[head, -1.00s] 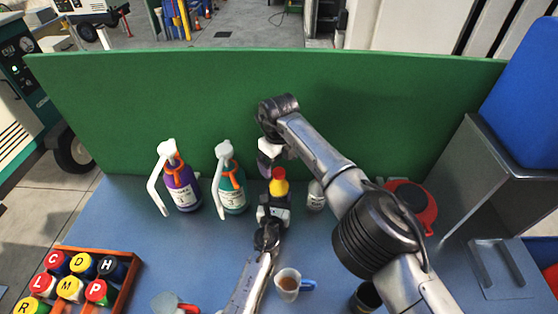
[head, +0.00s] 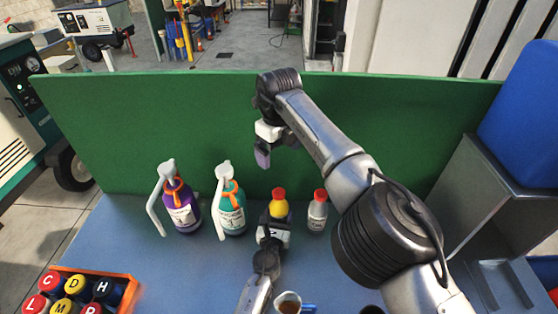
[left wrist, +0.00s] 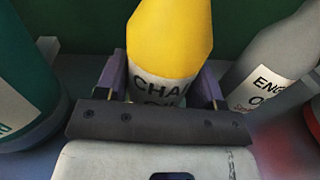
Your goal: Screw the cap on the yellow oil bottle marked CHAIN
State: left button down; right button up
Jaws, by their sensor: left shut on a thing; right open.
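The yellow oil bottle (head: 279,209) stands upright on the blue bench, with a red cap (head: 279,193) on its top. How tightly the cap sits cannot be seen. In the left wrist view the bottle (left wrist: 170,40) shows a white label reading "CHA", and its top is out of frame. My left gripper (head: 273,225) is shut on the bottle's lower body, with one finger on each side. My right gripper (head: 263,155) is open and empty, above and a little left of the cap, apart from it.
A grey bottle (head: 317,215) with a red cap stands close right of the yellow one. An orange crate of lettered caps (head: 133,287) is front left. A cup (head: 288,303) sits in front. A green panel (head: 150,130) closes the back.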

jog(key=shift+r, duration=0.4)
pick_arm(q)
jog(key=shift+c, duration=0.8)
grip_release()
jog(key=shift+s+a+p, duration=0.1)
jog(key=shift+s+p, duration=0.3)
jog(key=shift+s, duration=0.05)
jog(key=s+p, duration=0.1)
jog(key=s, duration=0.2)
jog(key=s+a+p, duration=0.1)
jog(key=s, duration=0.3)
jog(key=s+a+p, duration=0.1)
jog(key=s+p, duration=0.1)
jog(key=s, duration=0.2)
jog(key=shift+s+a, duration=0.1)
jog(key=shift+a, duration=0.05)
jog(key=shift+s+a, duration=0.1)
jog(key=shift+s, duration=0.6)
pick_arm(e)
jog(key=shift+r, duration=2.55)
